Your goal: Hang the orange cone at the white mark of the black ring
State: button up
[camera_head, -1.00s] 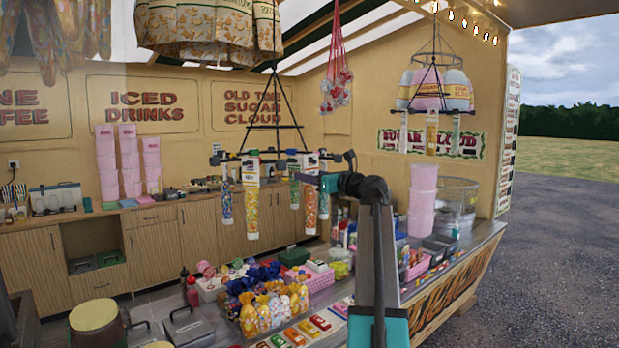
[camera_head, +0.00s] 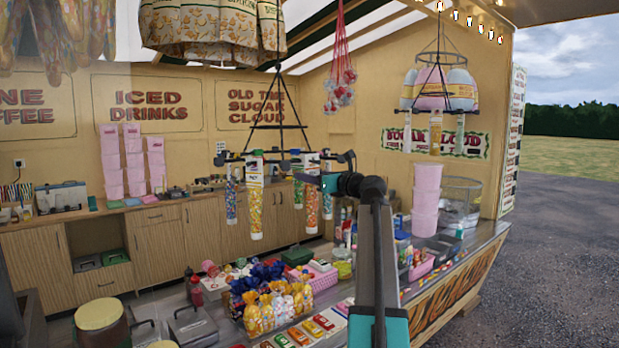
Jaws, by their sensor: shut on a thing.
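The black ring (camera_head: 280,158) hangs level from dark rods under the stall roof, with several cone bags around it. A yellow-orange cone with a white header (camera_head: 255,207) hangs at its front. A blue multicoloured cone (camera_head: 231,203) hangs to the left. The orange cone (camera_head: 311,208) is upright at the ring's right side, with its pale header close to the rim. My gripper (camera_head: 316,180) is at its upper part and looks shut on it; the jaws are small and partly hidden. I cannot make out the white mark or whether the cone touches the ring.
A second hanging rack (camera_head: 436,110) with pink and white bags is at the right. A net of red-and-white balls (camera_head: 338,90) hangs between the racks. Below, the counter (camera_head: 440,270) holds sweets, a pink basket and pink tubs (camera_head: 426,200). Patterned cloth (camera_head: 212,25) hangs above left.

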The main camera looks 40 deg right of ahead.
jog(key=shift+f, duration=0.35)
dwell(0.4)
jog(key=o, duration=1)
jog(key=shift+o, duration=0.2)
jog(key=shift+s, duration=0.2)
jog(key=s+p, duration=0.3)
jog(key=s, duration=0.6)
jog(key=shift+s+a+p, duration=0.3)
jog(key=shift+s+a, duration=0.05)
dwell(0.9)
